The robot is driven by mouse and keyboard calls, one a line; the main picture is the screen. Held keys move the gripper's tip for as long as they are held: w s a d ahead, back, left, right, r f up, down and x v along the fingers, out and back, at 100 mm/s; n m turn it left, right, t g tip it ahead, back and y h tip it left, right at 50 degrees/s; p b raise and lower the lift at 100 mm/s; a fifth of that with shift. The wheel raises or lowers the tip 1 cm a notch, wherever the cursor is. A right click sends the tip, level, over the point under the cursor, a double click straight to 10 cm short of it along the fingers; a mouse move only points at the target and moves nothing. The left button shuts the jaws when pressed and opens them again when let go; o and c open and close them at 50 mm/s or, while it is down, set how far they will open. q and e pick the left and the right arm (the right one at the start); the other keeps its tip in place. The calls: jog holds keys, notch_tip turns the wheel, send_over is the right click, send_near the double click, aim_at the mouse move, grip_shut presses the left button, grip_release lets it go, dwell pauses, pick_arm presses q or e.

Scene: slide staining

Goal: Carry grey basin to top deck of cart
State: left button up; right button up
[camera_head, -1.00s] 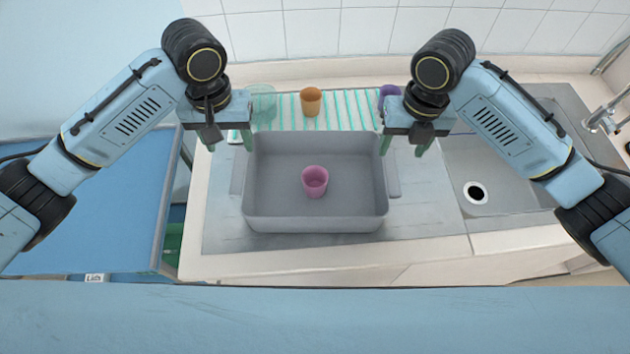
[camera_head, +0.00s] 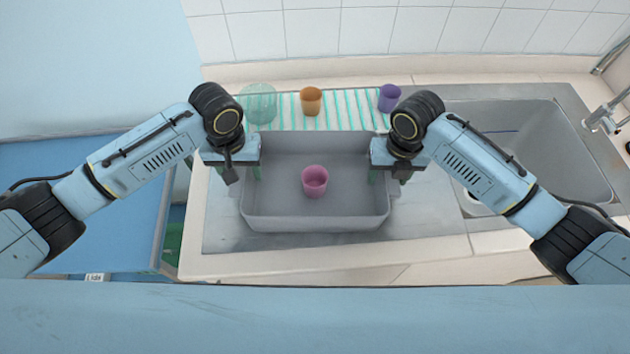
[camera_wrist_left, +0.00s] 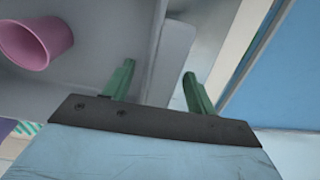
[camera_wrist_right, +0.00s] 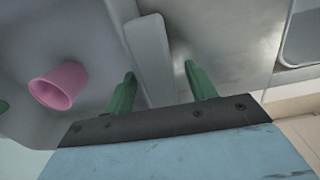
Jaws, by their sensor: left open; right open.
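The grey basin (camera_head: 315,222) sits on the metal counter beside the sink, with a pink cup (camera_head: 315,182) standing inside it. My left gripper (camera_head: 246,174) is at the basin's left side. In the left wrist view its green fingers (camera_wrist_left: 158,88) are open, one on each side of the basin's side handle (camera_wrist_left: 172,60). My right gripper (camera_head: 385,178) is at the right side. In the right wrist view its fingers (camera_wrist_right: 163,92) are open on either side of the other handle (camera_wrist_right: 150,60).
A striped mat (camera_head: 345,110) behind the basin holds a clear green bowl (camera_head: 259,103), an orange cup (camera_head: 311,101) and a purple cup (camera_head: 389,97). The sink (camera_head: 545,150) is to the right. A blue surface (camera_head: 80,215) lies to the left, across a gap.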

pick_arm(q)
grip_shut()
pick_arm(e)
grip_shut()
pick_arm(q)
jog(key=shift+r, duration=0.15)
pick_arm(e)
jog(key=shift+r, duration=0.15)
